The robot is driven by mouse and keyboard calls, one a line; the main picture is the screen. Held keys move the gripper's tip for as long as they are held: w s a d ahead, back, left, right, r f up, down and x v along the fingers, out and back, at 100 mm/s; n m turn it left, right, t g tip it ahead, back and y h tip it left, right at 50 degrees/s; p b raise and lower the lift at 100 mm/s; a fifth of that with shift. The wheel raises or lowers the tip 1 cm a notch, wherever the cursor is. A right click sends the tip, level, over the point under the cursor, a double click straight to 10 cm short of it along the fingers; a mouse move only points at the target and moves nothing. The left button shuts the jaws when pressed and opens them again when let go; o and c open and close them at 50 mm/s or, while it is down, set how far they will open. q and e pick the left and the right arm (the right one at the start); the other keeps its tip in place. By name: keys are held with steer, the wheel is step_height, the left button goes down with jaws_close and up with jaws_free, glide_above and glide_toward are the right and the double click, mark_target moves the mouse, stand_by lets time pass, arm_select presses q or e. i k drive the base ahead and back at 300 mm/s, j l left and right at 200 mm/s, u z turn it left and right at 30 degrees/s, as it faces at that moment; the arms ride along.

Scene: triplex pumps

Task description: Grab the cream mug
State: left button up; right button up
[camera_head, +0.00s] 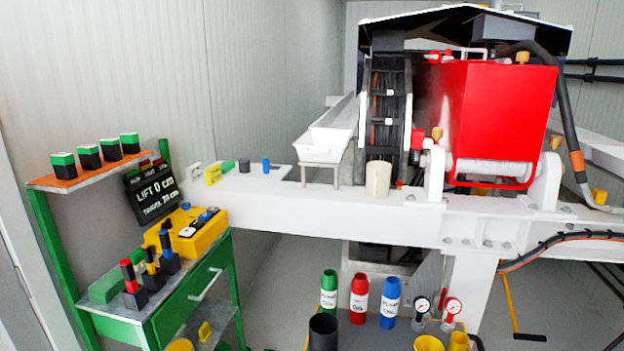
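A cream mug (378,179) stands upright on the white beam (330,207), just left of the middle of the machine and in front of the dark belt wheel. No handle can be made out on it from here. Neither of my grippers shows in the head view, so their positions and states cannot be seen.
The red machine housing (495,105) stands behind and right of the mug. A white trough (325,140) is to its left. A green bench (205,290) with a yellow control box (190,233) stands at the left. Several coloured cylinders, including a red one (359,298), stand below the beam.

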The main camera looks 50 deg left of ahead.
mark_target(378, 174)
steer(key=j+u, duration=0.1)
steer(key=u, duration=1.3)
